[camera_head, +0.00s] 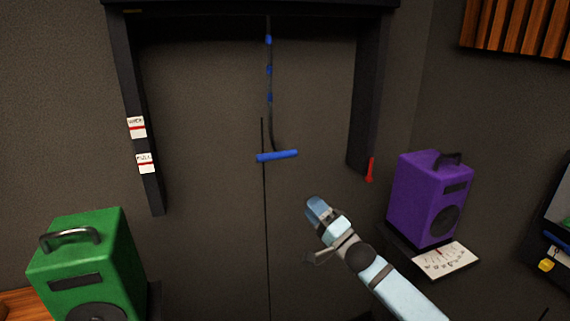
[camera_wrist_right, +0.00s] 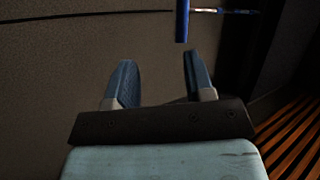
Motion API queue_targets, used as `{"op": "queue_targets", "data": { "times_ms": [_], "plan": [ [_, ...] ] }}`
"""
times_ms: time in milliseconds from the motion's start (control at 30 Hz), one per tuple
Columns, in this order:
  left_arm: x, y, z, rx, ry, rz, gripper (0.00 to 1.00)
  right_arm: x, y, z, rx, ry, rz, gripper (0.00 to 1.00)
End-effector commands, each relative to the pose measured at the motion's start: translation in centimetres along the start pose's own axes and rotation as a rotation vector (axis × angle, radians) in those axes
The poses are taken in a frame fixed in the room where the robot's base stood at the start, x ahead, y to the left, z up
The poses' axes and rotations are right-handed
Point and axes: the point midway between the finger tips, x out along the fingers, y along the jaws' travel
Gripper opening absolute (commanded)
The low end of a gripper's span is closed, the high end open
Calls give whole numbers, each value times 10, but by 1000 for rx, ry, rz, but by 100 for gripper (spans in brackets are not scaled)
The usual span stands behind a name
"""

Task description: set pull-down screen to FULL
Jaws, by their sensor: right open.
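A blue pull bar (camera_head: 277,156) hangs slightly tilted from a dark cord (camera_head: 270,100) with blue bands, inside a dark frame on the wall. White labels with red lines sit on the left post: an upper one (camera_head: 137,127), hard to read, and a lower one (camera_head: 145,163) that seems to read FULL. The bar is at about the lower label's height in the picture. My right gripper (camera_head: 314,206) is below and right of the bar, apart from it. In the wrist view its fingers (camera_wrist_right: 158,66) are open and empty, with the bar (camera_wrist_right: 182,20) beyond the tips.
A green speaker (camera_head: 95,265) stands at lower left and a purple speaker (camera_head: 415,200) on a shelf at right. A red marker (camera_head: 370,169) is by the right post (camera_head: 367,100). A white card (camera_head: 446,260) lies below the purple speaker. The wall around the bar is clear.

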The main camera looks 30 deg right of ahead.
Motion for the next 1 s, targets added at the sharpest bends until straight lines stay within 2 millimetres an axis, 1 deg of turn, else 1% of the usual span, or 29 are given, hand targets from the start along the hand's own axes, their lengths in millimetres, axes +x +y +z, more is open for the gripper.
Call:
{"op": "queue_targets", "data": {
  "times_ms": [33,100,200,267,367,600,800,900,1000],
  "plan": [
    [2,0,3,0,0,0,53,7,-6,-11,38,4,-38,48],
    [3,-1,4,1,1,0,53,14,-15,-22,85,5,-74,48],
    [2,-2,3,2,1,-1,53,22,-22,-29,119,4,-98,48],
    [1,-2,2,4,1,-2,53,28,-24,-31,125,5,-102,48],
    [-1,-4,-2,5,1,-4,53,43,-26,-31,125,6,-102,48],
    [-7,-5,-11,6,2,-6,53,94,-31,-31,124,6,-100,48],
    [-11,-4,-17,6,2,-5,53,131,-34,-31,125,5,-100,48],
    [-12,-3,-18,6,2,-4,53,144,-35,-31,124,6,-99,48],
    [-13,-3,-19,5,2,-3,53,151,-35,-31,124,5,-98,48]
  ]
}}
